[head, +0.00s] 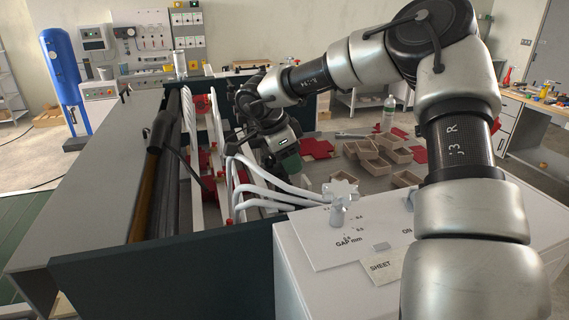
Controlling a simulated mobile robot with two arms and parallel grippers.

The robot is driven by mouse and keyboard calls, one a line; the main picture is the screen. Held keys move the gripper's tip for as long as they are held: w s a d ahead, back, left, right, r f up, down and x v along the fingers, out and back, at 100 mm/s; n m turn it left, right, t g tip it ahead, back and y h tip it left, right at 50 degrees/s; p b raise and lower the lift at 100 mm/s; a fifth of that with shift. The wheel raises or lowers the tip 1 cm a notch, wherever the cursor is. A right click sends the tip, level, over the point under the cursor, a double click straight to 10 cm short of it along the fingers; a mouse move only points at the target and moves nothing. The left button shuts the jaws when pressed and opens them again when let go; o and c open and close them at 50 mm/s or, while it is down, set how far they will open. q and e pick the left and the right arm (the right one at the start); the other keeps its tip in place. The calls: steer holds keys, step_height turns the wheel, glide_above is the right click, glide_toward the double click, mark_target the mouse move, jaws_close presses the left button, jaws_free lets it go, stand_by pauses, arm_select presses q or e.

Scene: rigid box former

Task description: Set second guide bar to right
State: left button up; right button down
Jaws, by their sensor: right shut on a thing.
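Pale, long guide bars run from front to back inside the box former; one (190,137) is at the left and another (217,118) is to its right. Small red parts sit along them. My right arm reaches in from the right, and its gripper (291,167) points down into the machine, right of these bars. Its fingertips are hidden behind white hoses and the machine. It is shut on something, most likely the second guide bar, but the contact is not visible. My left gripper is out of view.
White curved hoses (262,186) cross in front of the gripper. A white control box (315,233) with a star knob (340,198) stands at the near right. The dark front panel (170,282) borders the machine. Several cardboard trays (374,168) and red pieces lie beyond, near a bottle (389,112).

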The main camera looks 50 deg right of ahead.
steer(key=c, duration=1.1)
jaws_free()
steer(key=shift+r, duration=0.1)
steer(key=b+v, duration=0.2)
steer(key=v, duration=0.7)
steer(key=shift+w+a+r+b, duration=0.1)
steer(key=shift+w+b, duration=0.1)
steer(key=shift+b, duration=0.15)
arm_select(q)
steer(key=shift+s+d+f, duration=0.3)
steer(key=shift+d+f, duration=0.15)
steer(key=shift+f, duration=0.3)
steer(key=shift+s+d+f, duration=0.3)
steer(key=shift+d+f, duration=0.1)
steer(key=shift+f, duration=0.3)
arm_select(e)
steer(key=shift+a+r, duration=0.15)
steer(key=shift+r, duration=0.55)
